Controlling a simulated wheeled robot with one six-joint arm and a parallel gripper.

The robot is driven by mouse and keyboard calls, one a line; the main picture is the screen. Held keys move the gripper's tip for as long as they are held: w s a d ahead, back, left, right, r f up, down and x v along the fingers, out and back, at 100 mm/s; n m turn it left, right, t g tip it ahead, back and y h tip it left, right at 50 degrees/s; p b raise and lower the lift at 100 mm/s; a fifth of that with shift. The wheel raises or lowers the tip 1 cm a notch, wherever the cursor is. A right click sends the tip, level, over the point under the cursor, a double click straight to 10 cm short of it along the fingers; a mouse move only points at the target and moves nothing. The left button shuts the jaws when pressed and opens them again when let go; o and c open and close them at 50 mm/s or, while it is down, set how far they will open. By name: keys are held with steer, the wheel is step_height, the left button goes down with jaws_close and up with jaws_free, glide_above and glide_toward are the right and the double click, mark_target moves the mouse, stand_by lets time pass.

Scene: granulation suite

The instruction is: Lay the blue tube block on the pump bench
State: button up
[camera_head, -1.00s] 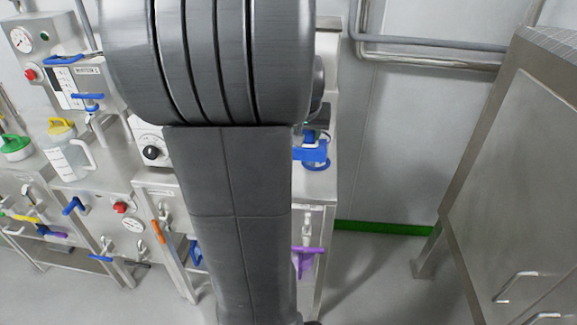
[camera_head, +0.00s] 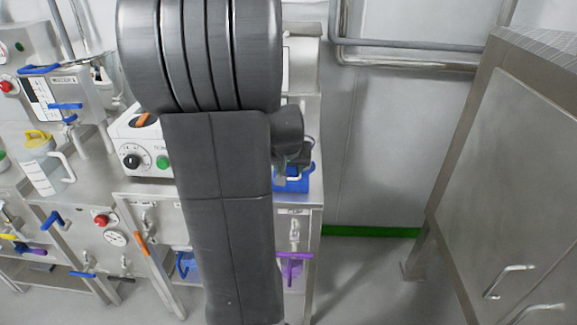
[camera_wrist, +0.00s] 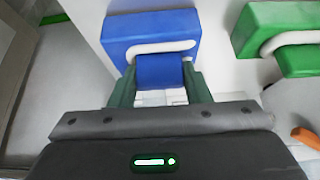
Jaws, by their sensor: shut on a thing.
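The blue tube block (camera_wrist: 152,32) with a white tube across it is in the wrist view, its near part between the two green fingers of my gripper (camera_wrist: 158,88). My gripper is shut on it. In the head view, the blue block (camera_head: 293,183) shows at the right of my arm, over the right end of the pump bench (camera_head: 309,201). My gripper (camera_head: 290,160) is partly hidden there behind my dark arm and wrist. I cannot tell whether the block touches the bench top.
Green blocks (camera_wrist: 297,59) with a pale tube lie to the right in the wrist view. A white control box (camera_head: 135,158) stands left of my arm. A purple-handled valve (camera_head: 294,257) hangs on the bench front. A steel cabinet (camera_head: 510,170) stands at right, with open floor between.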

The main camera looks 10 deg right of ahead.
steer(key=o, duration=1.4)
steer(key=shift+f, duration=0.1)
steer(key=shift+r, duration=0.45)
steer(key=p+v, duration=0.2)
steer(key=v, duration=0.9)
steer(key=shift+s+r, duration=0.2)
